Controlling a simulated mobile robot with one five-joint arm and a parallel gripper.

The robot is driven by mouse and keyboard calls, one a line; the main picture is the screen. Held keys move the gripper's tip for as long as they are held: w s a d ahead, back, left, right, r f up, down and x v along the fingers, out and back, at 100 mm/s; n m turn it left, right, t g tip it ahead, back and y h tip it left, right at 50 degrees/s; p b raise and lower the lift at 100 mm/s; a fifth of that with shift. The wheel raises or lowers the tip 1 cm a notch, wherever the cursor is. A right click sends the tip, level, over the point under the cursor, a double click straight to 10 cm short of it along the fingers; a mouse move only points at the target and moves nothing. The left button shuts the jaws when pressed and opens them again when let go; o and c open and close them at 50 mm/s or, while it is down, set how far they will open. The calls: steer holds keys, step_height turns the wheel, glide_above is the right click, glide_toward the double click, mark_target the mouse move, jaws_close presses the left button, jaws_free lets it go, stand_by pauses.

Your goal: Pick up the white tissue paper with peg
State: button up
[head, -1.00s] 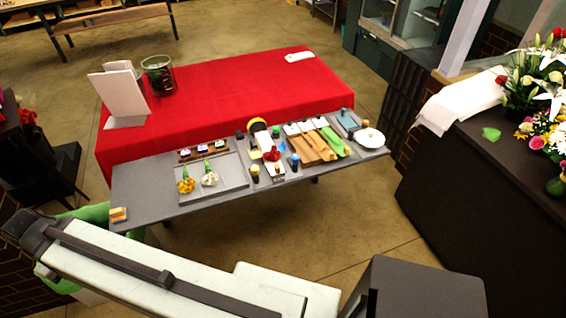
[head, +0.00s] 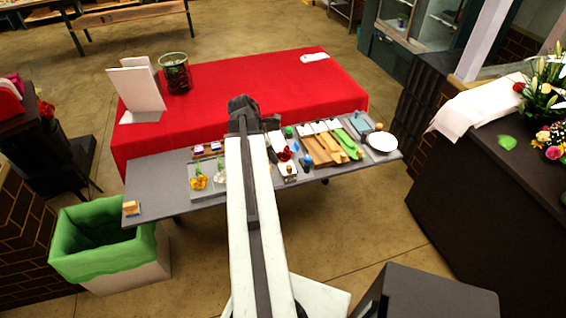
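My gripper (head: 243,113) is at the end of my arm, above the grey table (head: 165,172) near its back edge. I see it from behind, so its fingers are hidden. Right of it, a narrow white sheet (head: 279,141) lies on the table with a red flower (head: 284,154) on it. It may be the white tissue paper, but I cannot make out a peg on it. Further right are brown strips (head: 316,151) and a green strip (head: 350,145) with small white pieces at their far ends. My gripper is apart from all of these.
A round white dish (head: 382,141) sits at the table's right end. The red-covered table (head: 215,90) behind holds a glass vase (head: 175,73). A green-lined bin (head: 100,238) stands at left.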

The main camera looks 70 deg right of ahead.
mark_target(289, 167)
steer(key=s, duration=0.1)
steer(key=s+d+f+b, duration=0.1)
steer(key=s+f+b, duration=0.1)
steer(key=shift+d+f, duration=0.1)
steer(key=shift+d, duration=0.25)
steer(key=b+x, duration=0.5)
steer(key=shift+s+d+f, duration=0.2)
steer(key=shift+s+f, duration=0.05)
steer(key=shift+r, duration=0.2)
jaws_close()
stand_by(0.8)
